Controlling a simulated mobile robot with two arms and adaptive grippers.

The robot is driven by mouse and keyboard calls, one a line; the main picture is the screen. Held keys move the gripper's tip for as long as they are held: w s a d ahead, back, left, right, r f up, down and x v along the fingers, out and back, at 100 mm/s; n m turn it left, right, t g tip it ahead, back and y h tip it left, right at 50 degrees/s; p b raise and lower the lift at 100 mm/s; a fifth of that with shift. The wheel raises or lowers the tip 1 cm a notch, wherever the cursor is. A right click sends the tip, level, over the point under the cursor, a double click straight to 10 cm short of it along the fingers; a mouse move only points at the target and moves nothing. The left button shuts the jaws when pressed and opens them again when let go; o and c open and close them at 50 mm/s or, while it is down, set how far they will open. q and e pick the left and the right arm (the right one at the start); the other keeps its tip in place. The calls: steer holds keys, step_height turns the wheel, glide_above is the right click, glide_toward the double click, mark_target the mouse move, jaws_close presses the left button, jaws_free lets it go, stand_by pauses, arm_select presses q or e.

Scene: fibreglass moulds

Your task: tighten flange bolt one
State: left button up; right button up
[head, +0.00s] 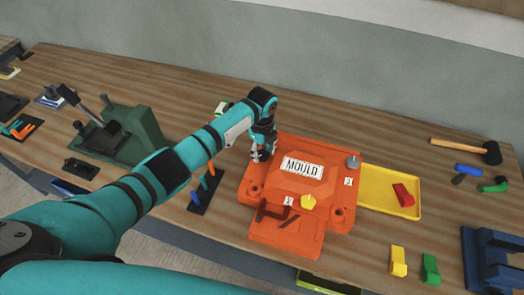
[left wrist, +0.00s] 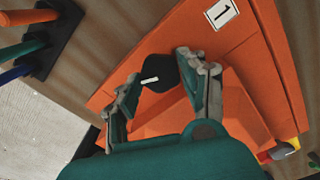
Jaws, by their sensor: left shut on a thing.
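The orange mould (head: 318,187) lies on the bench with a MOULD plate on top. My left gripper (head: 262,153) is at its far left corner. In the left wrist view my left gripper (left wrist: 160,85) has its fingers on either side of a black round bolt head (left wrist: 160,66) with a white line, and is shut on it. A label reading 1 (left wrist: 221,13) is on the orange flange beside it. In the head view the gripper hides this bolt. My right gripper is out of view.
A yellow tray (head: 412,209) with a red block (head: 403,194) sits right of the mould. A mallet (head: 470,149) lies at the far right. A black rack (head: 207,194) with coloured handles stands left of the mould. A green machine (head: 135,130) is farther left.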

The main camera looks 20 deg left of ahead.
mark_target(262, 153)
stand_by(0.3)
arm_select(q)
steer(key=o, duration=1.2)
steer(key=shift+r, duration=0.1)
steer(key=shift+w+r, duration=0.1)
steer(key=shift+r, duration=3.75)
